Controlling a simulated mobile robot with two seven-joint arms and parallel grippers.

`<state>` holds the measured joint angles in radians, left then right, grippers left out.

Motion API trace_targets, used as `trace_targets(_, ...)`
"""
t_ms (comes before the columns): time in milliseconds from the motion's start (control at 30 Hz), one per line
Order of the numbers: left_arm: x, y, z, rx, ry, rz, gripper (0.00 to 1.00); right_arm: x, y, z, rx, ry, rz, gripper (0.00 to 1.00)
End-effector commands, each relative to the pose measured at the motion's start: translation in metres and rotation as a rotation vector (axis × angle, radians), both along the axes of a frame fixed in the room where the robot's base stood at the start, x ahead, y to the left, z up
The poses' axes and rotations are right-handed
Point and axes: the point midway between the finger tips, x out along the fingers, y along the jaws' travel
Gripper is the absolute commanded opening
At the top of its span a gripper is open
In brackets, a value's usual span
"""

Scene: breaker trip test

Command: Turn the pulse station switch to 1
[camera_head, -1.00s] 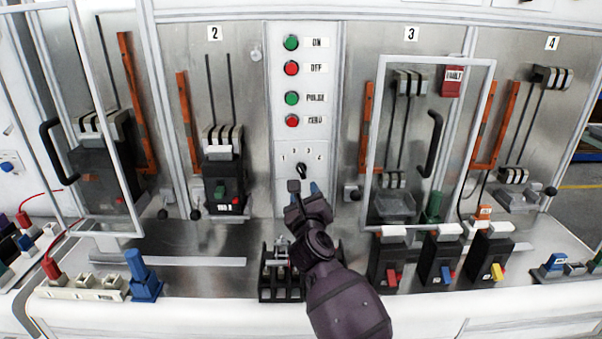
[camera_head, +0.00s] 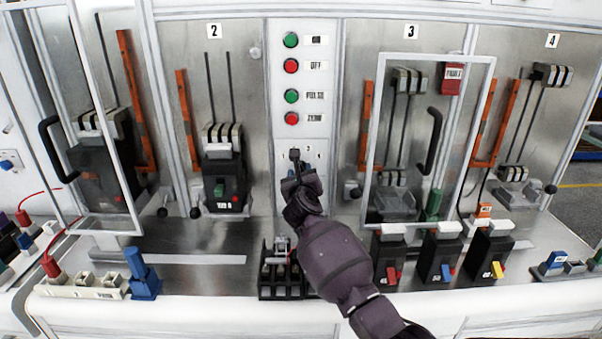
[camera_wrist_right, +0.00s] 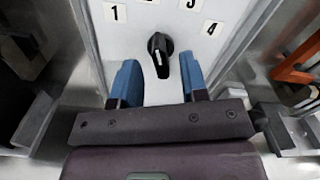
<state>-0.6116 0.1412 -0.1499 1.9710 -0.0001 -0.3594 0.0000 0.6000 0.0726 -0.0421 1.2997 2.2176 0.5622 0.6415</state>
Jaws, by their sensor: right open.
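The pulse station switch is a black rotary knob (camera_wrist_right: 160,46) on a pale panel in the right wrist view. The labels 1 (camera_wrist_right: 115,12), 3 (camera_wrist_right: 191,3) and 4 (camera_wrist_right: 211,28) fan out around it. I cannot tell for sure which number it points to. My right gripper (camera_wrist_right: 160,78) is open, its two blue fingertips either side of the knob's lower end, with visible gaps and nothing held. In the head view the right gripper (camera_head: 297,168) is in front of the switch and hides most of it. My left gripper is not in view.
Green and red buttons (camera_head: 291,66) line the panel (camera_head: 279,135) above the switch. A framed clear door with a black handle (camera_head: 430,142) stands to the right. Breakers with coloured levers (camera_head: 440,255) and a black holder (camera_head: 281,288) sit on the bench below.

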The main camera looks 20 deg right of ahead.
Motion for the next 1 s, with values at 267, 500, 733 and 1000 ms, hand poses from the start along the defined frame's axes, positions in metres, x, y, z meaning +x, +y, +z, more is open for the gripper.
trace_targets(267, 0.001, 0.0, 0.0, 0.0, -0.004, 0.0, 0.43, 0.015, -0.005, 0.0, -0.002, 0.0, -0.001, 0.4)
trace_targets(500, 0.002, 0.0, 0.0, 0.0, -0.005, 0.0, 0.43, 0.016, -0.005, 0.0, -0.001, 0.0, -0.001, 0.4)
trace_targets(733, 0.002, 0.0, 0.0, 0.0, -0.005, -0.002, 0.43, 0.016, -0.005, 0.0, -0.001, 0.0, 0.0, 0.14)
trace_targets(1000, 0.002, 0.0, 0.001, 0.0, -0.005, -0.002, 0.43, 0.016, -0.005, 0.0, -0.004, 0.001, 0.0, 0.0)
